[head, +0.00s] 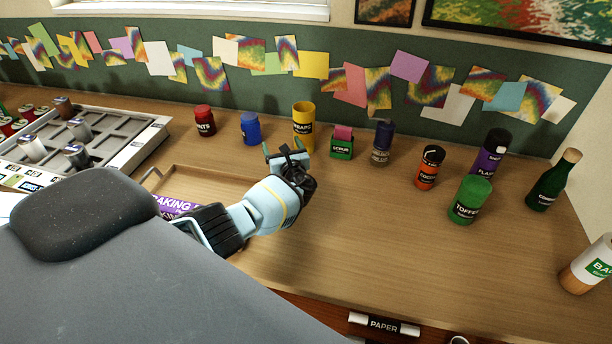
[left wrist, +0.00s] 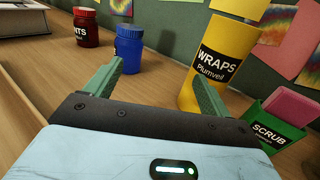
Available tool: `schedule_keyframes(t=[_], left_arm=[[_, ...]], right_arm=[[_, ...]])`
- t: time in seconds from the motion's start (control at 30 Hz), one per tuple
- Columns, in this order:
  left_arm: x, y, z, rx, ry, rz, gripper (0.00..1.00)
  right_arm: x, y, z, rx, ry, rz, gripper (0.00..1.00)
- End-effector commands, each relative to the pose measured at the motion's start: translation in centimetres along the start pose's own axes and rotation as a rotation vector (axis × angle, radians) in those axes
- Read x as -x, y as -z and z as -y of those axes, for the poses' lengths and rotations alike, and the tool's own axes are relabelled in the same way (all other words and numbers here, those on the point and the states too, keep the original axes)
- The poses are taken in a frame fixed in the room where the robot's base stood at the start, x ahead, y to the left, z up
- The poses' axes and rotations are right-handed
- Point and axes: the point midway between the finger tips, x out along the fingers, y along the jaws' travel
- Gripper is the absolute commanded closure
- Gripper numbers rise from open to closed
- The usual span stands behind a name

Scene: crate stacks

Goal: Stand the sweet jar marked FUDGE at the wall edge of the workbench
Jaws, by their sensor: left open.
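No label that I can read says FUDGE. A blue jar (head: 251,128) stands upright near the wall edge of the workbench (head: 330,245); its label is not readable, and it also shows in the left wrist view (left wrist: 129,50). A red jar (head: 204,121) with a label ending in NTS stands to its left. A green jar marked TOFFEE (head: 468,201) stands further right. My left gripper (head: 283,150) is open and empty, in front of the blue jar and the yellow WRAPS tube. In the left wrist view its fingers (left wrist: 158,75) have bare bench between them. My right gripper is not in view.
The yellow WRAPS tube (head: 303,128), SCRUB box (head: 342,145) and several bottles line the wall side. A sectioned crate (head: 125,150) is at left, and a wooden tray (head: 215,181) lies by my arm. The bench's middle front is clear.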

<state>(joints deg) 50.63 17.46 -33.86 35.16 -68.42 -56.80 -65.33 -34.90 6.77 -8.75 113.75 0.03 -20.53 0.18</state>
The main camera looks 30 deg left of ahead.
Motion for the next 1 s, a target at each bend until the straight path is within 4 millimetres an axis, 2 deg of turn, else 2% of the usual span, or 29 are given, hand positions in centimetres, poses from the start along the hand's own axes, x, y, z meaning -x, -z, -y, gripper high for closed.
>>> schedule_keyframes(t=[0.33, 0.7, 1.0], left_arm=[[4.1, 1.4, 1.6, 0.001, 0.135, 0.001, 0.18], [8.6, 1.6, 2.6, 0.003, 0.261, 0.003, 0.18], [10.2, 1.5, 2.8, 0.003, 0.303, 0.006, 0.18]], right_arm=[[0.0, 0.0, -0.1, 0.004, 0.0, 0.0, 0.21], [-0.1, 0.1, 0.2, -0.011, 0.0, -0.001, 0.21], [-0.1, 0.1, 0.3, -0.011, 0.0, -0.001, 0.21]])
